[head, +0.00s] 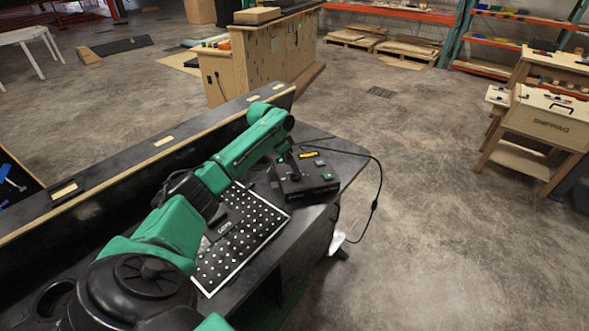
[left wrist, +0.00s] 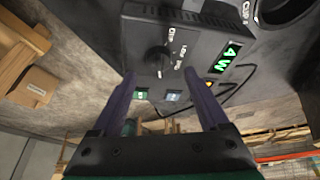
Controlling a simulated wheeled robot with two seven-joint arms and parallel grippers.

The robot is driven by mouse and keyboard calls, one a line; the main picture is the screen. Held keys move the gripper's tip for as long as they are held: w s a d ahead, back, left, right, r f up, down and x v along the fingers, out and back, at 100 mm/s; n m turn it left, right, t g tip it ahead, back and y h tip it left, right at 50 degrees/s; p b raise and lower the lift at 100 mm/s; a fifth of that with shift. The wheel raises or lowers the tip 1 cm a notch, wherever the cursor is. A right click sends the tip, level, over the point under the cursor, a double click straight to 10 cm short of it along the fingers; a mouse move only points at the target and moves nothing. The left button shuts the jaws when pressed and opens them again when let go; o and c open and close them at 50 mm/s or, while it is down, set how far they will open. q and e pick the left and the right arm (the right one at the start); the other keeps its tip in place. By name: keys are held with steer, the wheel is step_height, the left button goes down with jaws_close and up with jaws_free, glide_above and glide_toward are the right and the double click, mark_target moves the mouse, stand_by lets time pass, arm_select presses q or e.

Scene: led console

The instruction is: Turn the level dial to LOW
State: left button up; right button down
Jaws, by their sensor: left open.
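The dark console box (head: 305,178) stands on the black table. In the left wrist view its face shows the round black level dial (left wrist: 157,58), with white lettering around it. One label beside the dial appears to read LOW. I cannot tell clearly which label the dial points at. A green display (left wrist: 231,57) reading "4 W" is to the right of the dial. My left gripper (left wrist: 160,78) is open, its two purple fingers apart on either side of the dial in this view. In the head view my arm partly hides the gripper over the console. My right gripper is not in view.
A green button (left wrist: 141,95) and a blue button (left wrist: 173,97) sit near the dial. A white-dotted black panel (head: 245,232) lies beside the console. A black cable (head: 376,185) loops off the table's right edge. A long low ledge (head: 150,150) runs behind.

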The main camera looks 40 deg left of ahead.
arm_select(q)
steer(key=x, duration=0.3)
steer(key=shift+w, duration=0.1)
steer(key=shift+d+f, duration=0.15)
steer(key=shift+c, duration=0.9)
jaws_close()
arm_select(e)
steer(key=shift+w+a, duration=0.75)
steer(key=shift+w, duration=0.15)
